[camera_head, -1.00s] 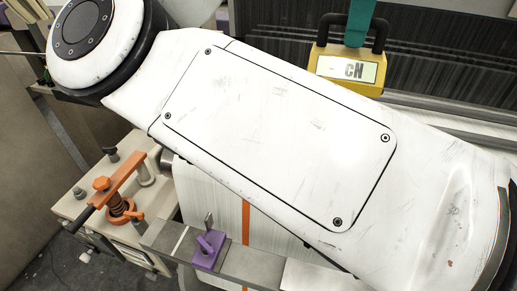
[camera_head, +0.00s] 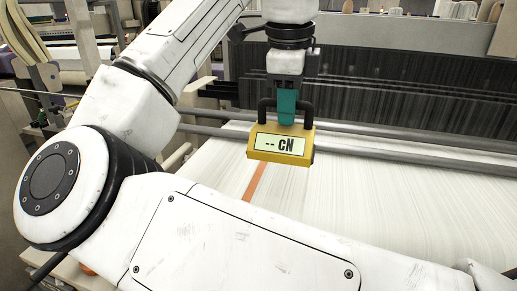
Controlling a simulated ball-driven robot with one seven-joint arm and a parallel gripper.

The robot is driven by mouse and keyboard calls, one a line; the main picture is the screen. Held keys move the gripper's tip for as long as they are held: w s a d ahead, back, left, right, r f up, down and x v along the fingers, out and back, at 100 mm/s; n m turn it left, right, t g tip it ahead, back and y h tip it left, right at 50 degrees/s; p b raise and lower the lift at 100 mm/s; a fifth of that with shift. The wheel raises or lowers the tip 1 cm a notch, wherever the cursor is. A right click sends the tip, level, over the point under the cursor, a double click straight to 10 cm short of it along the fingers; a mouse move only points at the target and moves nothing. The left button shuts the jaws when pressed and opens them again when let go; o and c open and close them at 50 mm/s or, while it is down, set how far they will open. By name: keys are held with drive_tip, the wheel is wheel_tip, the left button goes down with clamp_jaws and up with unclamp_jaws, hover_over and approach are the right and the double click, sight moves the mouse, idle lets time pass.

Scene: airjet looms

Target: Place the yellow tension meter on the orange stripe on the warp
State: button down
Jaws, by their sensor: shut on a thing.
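The yellow tension meter (camera_head: 281,145) has a dark handle and a display reading "-- cN". My gripper (camera_head: 287,106), with teal fingers, is shut on the meter's handle from above. The meter appears in front of the white warp (camera_head: 390,195), over the far part of the orange stripe (camera_head: 254,183). The stripe shows below the meter and runs down toward my arm, which hides its nearer part. I cannot tell whether the meter touches the warp or hangs above it.
A grey bar (camera_head: 420,146) crosses the loom behind the meter, with dark heddles (camera_head: 400,100) beyond it. My arm covers the lower left and near side. Open warp lies to the right of the meter.

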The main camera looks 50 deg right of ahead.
sight(259, 122)
drive_tip(key=w+f, duration=0.2)
drive_tip(key=f, duration=0.1)
drive_tip(key=w+a+f, duration=0.1)
drive_tip(key=w+f, duration=0.2)
drive_tip(key=shift+a, duration=0.15)
drive_tip(key=shift+w+f, duration=0.1)
drive_tip(key=shift+f, duration=1.5)
drive_tip(key=c, duration=1)
unclamp_jaws()
drive_tip(key=r, duration=0.4)
drive_tip(key=a+r, duration=0.1)
drive_tip(key=r, duration=0.3)
drive_tip(key=a+r, duration=0.1)
drive_tip(key=r, duration=0.2)
drive_tip(key=shift+s+a+r, duration=0.1)
drive_tip(key=shift+s+r, duration=0.3)
